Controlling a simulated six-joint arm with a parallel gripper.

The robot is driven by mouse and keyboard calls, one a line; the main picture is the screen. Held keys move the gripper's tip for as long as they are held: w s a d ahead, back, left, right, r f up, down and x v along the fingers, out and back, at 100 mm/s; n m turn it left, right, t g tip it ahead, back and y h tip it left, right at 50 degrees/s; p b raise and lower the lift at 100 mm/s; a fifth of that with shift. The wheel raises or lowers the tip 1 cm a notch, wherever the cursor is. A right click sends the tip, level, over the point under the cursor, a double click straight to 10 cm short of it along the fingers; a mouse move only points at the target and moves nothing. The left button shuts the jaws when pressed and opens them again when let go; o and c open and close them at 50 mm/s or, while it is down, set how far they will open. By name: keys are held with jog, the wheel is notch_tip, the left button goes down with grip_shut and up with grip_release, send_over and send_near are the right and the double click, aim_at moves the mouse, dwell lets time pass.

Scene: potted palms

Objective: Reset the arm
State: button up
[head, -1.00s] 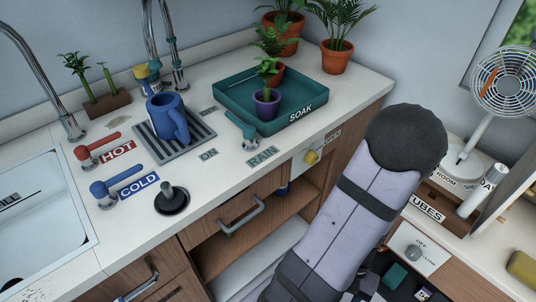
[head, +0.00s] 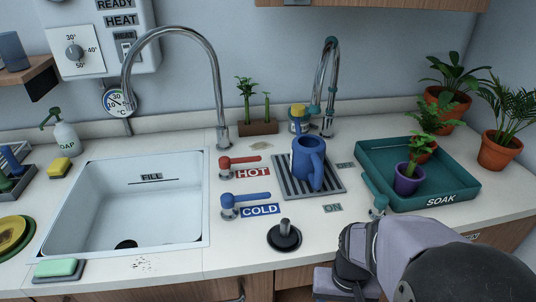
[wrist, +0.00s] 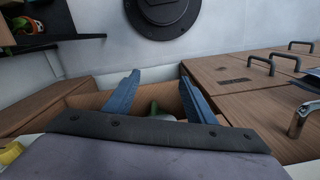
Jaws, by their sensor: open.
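My gripper (wrist: 158,97) shows in the wrist view with its two blue fingers apart and nothing between them. Behind the fingers are brown wooden surfaces and a pale wall. In the head view my arm is at the lower right, in front of the counter's edge; the fingers are out of that picture or hidden. The arm is clear of the blue jug (head: 308,163), which stands upright on the grey slatted drain mat (head: 331,186).
The teal SOAK tray (head: 462,190) holds potted plants, one in a purple pot (head: 407,184). The white sink (head: 118,213), red HOT lever (head: 240,161), blue COLD lever (head: 244,199) and black plunger-like stopper (head: 285,236) are on the counter. Drawer handles (wrist: 303,118) show in the wrist view.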

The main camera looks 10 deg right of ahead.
jog(key=w+a+r+n, duration=0.2)
jog(key=a+n, duration=0.2)
jog(key=a, duration=0.3)
notch_tip(320, 180, up, 15)
jog(key=p, duration=1.6)
jog(key=shift+d+m+t, duration=0.3)
jog(key=shift+d, duration=0.05)
